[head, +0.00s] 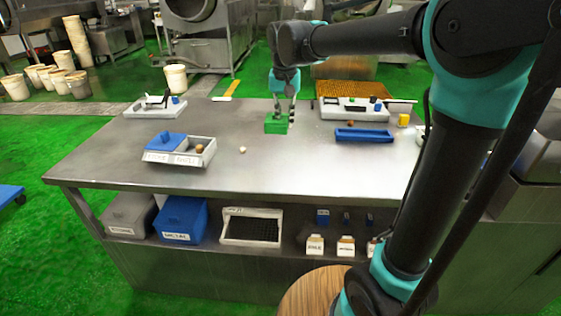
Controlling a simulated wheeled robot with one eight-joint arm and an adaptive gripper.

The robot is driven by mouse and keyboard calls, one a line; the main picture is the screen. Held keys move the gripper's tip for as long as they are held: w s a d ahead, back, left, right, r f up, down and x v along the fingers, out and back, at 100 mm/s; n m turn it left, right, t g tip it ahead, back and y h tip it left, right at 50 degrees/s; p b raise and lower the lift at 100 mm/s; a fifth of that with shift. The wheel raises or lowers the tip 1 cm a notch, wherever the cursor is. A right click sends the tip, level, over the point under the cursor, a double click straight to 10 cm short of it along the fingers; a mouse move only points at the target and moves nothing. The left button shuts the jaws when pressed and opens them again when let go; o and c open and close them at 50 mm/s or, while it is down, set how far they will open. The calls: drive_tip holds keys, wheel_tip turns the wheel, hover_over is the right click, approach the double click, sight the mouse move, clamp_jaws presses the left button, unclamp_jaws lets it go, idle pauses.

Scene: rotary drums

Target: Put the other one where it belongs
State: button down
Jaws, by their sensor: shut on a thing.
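My gripper (287,115) is over the far middle of the steel table, pointing down. It is shut on a small green box (274,125), with its fingers at the box's right side. Whether the box touches the table is hard to tell. A grey two-part tray (180,160) with labels stands at the left, its writing too small to read surely. A blue lid or block (166,140) covers its left part, and a brown ball (200,149) sits in its right part. A small pale ball (243,150) lies on the table right of the tray.
A blue shallow tray (364,135), a yellow cup (403,120) and a white fixture (353,112) stand at the right. Another white fixture (150,108) is at the back left. Labelled bins, including a blue one (182,217), sit on the lower shelf. The table's front middle is clear.

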sight(284, 167)
wheel_tip(284, 167, down, 15)
drive_tip(key=shift+f, duration=0.1)
idle(0.3)
drive_tip(key=c, duration=1.5)
unclamp_jaws()
drive_tip(key=shift+o, duration=0.2)
wheel_tip(284, 167, up, 12)
drive_tip(key=s, duration=0.1)
drive_tip(key=shift+s, duration=0.2)
drive_tip(key=shift+s, duration=0.1)
